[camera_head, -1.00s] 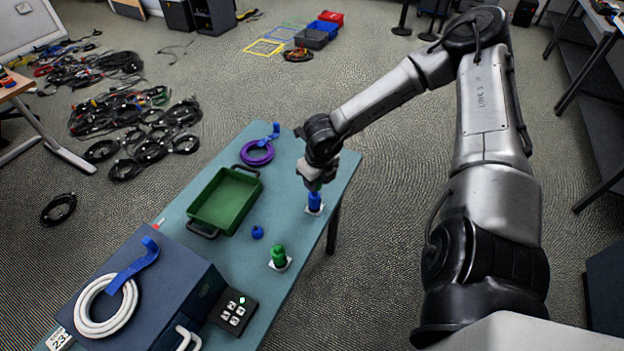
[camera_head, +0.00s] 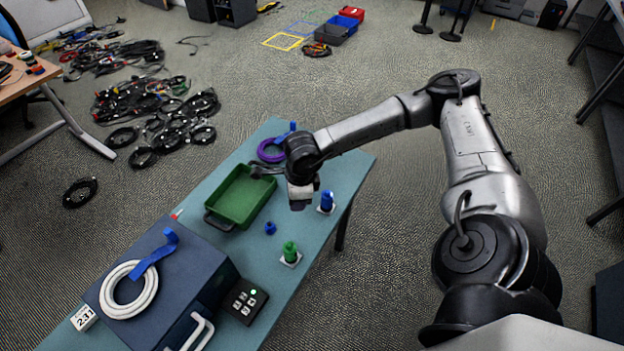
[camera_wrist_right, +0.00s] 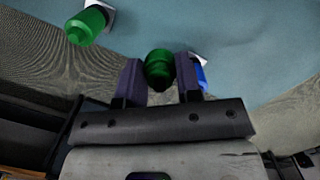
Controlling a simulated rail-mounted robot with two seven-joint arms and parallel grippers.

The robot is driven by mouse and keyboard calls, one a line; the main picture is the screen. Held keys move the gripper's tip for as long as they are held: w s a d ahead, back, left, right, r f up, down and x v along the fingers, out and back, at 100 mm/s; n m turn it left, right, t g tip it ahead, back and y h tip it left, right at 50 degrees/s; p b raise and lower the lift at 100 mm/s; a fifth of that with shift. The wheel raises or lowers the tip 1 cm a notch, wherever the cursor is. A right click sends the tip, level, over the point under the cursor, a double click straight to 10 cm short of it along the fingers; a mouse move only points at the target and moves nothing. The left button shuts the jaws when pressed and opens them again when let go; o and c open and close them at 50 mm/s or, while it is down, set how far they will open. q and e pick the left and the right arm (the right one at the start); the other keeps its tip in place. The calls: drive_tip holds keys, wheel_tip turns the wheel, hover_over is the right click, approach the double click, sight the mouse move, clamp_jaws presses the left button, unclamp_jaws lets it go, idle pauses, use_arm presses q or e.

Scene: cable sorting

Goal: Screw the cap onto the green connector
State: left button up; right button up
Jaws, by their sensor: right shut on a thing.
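My right gripper (camera_head: 300,203) hangs above the teal table (camera_head: 268,265), just left of the blue connector (camera_head: 327,200). In the right wrist view my right gripper (camera_wrist_right: 159,72) is shut on the green cap (camera_wrist_right: 158,69). The cap is hidden by the gripper in the head view. The green connector (camera_head: 290,251) stands upright on a white base nearer the table's front. It shows at the upper left of the right wrist view (camera_wrist_right: 86,26), apart from the held cap. My left gripper is out of view.
A small blue cap (camera_head: 270,228) lies between the green tray (camera_head: 222,217) and the connectors. A purple cable coil (camera_head: 264,152) lies at the back. A dark box (camera_head: 178,290) with a white coil (camera_head: 112,301) and a button pad (camera_head: 243,302) occupy the front left.

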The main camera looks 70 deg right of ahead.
drive_tip(key=w+a+r+n+g+p, duration=0.1)
drive_tip(key=w+a+r+n+p, duration=0.2)
drive_tip(key=w+a+r+n, duration=0.3)
drive_tip(key=w+a+r+n+g+p, duration=0.1)
drive_tip(key=w+a+r+n, duration=0.5)
drive_tip(key=a+r+n, duration=0.8)
drive_tip(key=a+n+p, duration=0.1)
drive_tip(key=a+n, duration=0.1)
drive_tip(key=n, duration=0.8)
drive_tip(key=shift+a+r+g+h+p, duration=0.15)
drive_tip(key=shift+a+g+h+p, duration=0.15)
drive_tip(key=shift+a+p, duration=0.1)
drive_tip(key=shift+w+d, duration=0.1)
